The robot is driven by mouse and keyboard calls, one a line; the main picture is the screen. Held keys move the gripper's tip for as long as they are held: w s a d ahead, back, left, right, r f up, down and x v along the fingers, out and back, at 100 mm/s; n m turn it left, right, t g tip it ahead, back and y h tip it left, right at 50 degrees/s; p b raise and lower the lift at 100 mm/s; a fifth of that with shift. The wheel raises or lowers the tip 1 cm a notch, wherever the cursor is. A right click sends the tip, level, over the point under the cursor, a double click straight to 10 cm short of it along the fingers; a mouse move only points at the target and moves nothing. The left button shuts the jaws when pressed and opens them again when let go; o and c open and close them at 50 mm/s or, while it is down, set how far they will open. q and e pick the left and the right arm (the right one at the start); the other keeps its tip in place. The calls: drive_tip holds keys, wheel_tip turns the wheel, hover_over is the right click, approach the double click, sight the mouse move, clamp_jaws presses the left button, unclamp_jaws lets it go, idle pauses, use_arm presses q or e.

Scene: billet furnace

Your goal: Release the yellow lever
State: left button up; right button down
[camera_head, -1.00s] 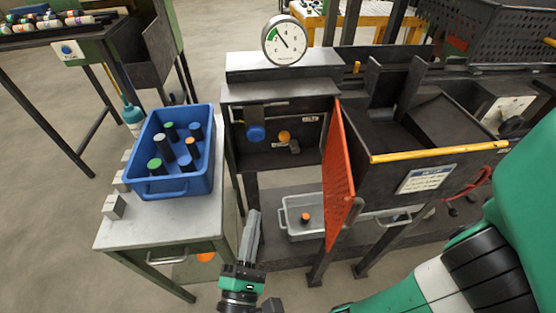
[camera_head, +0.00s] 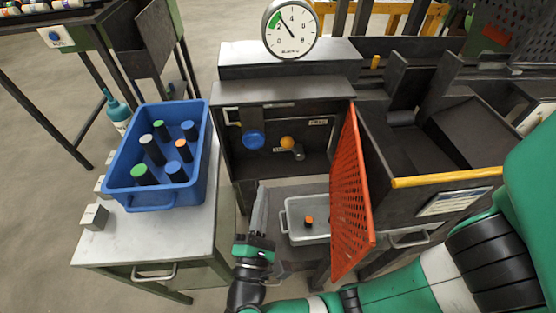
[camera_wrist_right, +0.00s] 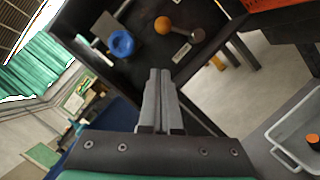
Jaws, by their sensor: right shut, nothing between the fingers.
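A yellow-orange ball knob (camera_head: 287,143) sits on a short grey lever arm in the dark open-fronted box under the gauge; it also shows in the right wrist view (camera_wrist_right: 163,25). A round blue knob (camera_head: 253,140) is left of it, also in the right wrist view (camera_wrist_right: 121,43). My right gripper (camera_head: 263,190) points up toward the box from below and in front, shut and empty. In the right wrist view its fingers (camera_wrist_right: 160,72) are together, apart from both knobs. My left gripper is not in view.
An orange-red mesh door (camera_head: 350,195) stands open right of the box. A grey tray (camera_head: 292,220) with a small dark, orange-topped cylinder is below. A blue crate (camera_head: 128,195) of several cylinders stands on the left table. A dark bin with a yellow bar (camera_head: 447,177) is right.

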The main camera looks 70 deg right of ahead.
sight(292, 149)
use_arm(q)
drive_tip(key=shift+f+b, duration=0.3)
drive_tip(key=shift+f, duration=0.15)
use_arm(e)
drive_tip(key=d+r, duration=0.3)
drive_tip(key=d, duration=0.5)
drive_tip(key=shift+s+d+r, duration=0.15)
drive_tip(key=shift+s+d, duration=0.2)
